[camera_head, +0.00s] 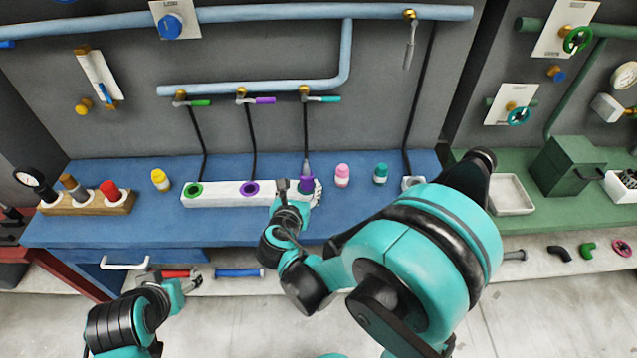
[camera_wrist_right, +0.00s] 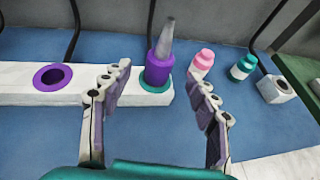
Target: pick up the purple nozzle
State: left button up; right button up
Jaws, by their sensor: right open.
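The purple nozzle (camera_wrist_right: 159,68) has a grey tapered tip. It stands upright in the teal-ringed socket at the right end of the white block (camera_wrist_right: 20,85). In the head view the purple nozzle (camera_head: 306,184) is partly hidden by my right gripper (camera_head: 300,192). In the right wrist view, my right gripper (camera_wrist_right: 165,95) is open, with one finger on each side of the nozzle and gaps between. The nozzle is a little beyond the fingertips. My left gripper (camera_head: 176,285) is low at the front left, below the bench top; its jaw opening is unclear.
The purple-ringed socket (camera_wrist_right: 52,77) and green-ringed socket (camera_head: 194,190) are empty. A pink bottle (camera_wrist_right: 202,61) and teal bottle (camera_wrist_right: 243,67) stand close right of the nozzle. A yellow bottle (camera_head: 160,180) stands left. Hoses hang behind. The blue bench front is clear.

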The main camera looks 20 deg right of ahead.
aim_at(305, 180)
jog(key=b+x, duration=0.1)
jog(key=x, duration=0.2)
jog(key=shift+s, duration=0.1)
jog(key=b+x, duration=0.1)
jog(key=x, duration=0.4)
jog(key=shift+b, duration=0.4)
jog(key=shift+s+r, duration=0.1)
grip_shut()
